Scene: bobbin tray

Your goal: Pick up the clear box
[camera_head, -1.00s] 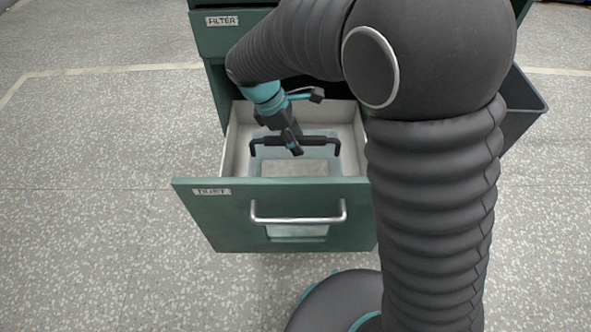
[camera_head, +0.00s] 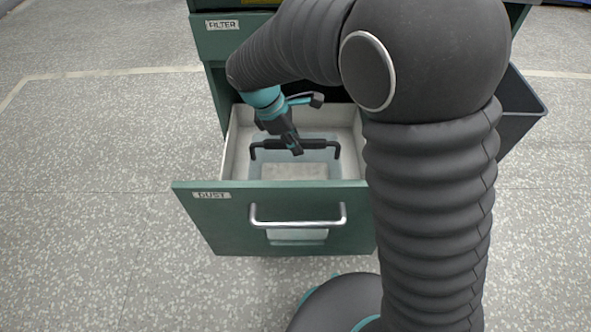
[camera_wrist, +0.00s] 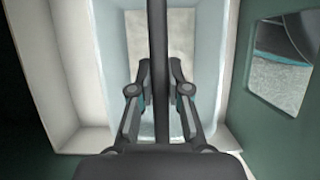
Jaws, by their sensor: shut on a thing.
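The clear box (camera_head: 260,163) is a see-through, bluish container with a black bar handle (camera_head: 265,145) across its top. It sits inside the open drawer, within the drawer walls. It also shows in the wrist view as pale clear walls (camera_wrist: 206,45). My gripper (camera_head: 297,150) reaches down into the drawer at the middle of the handle. In the wrist view, my gripper's two fingers (camera_wrist: 160,78) are shut on the black handle bar (camera_wrist: 160,35), one on each side. Whether the box touches the drawer floor is hard to tell.
The green drawer front (camera_head: 225,225) carries a DUST label and a metal handle (camera_head: 298,222). A shut drawer labelled FILTER (camera_head: 215,45) is above, behind the box. A dark bin (camera_head: 522,110) is at the right. Speckled floor lies open to the left.

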